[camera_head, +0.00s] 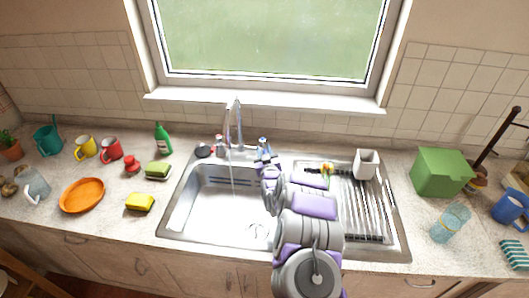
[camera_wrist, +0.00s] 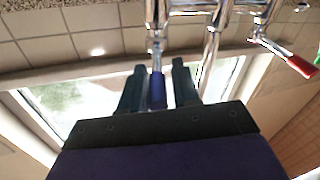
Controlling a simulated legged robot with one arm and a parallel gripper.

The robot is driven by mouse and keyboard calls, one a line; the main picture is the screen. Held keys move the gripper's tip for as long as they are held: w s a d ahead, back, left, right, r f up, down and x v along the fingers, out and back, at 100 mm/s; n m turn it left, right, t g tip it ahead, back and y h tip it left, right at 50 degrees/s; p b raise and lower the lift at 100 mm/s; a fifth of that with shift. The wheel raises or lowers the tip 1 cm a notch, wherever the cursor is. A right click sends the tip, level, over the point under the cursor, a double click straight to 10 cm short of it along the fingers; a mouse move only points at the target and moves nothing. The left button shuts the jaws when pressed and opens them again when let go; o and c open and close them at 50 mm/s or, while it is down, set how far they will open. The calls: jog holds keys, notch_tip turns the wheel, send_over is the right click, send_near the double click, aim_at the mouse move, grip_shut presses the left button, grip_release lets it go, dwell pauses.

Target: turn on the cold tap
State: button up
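The cold tap's blue handle (camera_wrist: 157,90) shows in the wrist view between the two dark fingers of my gripper (camera_wrist: 158,88). The fingers are apart, with a small gap on each side of the handle. In the head view my gripper (camera_head: 264,162) is at the right-hand tap (camera_head: 263,142), partly hiding it. The chrome spout (camera_head: 238,115) arches over the sink; a thin pale line, seemingly running water, falls from it. The red-tipped hot tap handle (camera_wrist: 301,66) is at the right in the wrist view.
The steel sink (camera_head: 180,208) has a drainer (camera_head: 375,210) on its right, holding a pale cup (camera_head: 366,163). A green bottle (camera_head: 162,138) and sponges stand left of the sink. A green box (camera_head: 441,172) is at the right. The window sill (camera_head: 300,101) is behind the taps.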

jog(key=shift+o, duration=0.9)
jog(key=shift+d, duration=0.1)
jog(key=shift+s+d, duration=0.2)
jog(key=shift+s, duration=0.35)
jog(key=p+v, duration=0.2)
jog(key=v, duration=1.4)
jog(key=shift+a+f, duration=0.1)
jog(key=shift+a, duration=0.05)
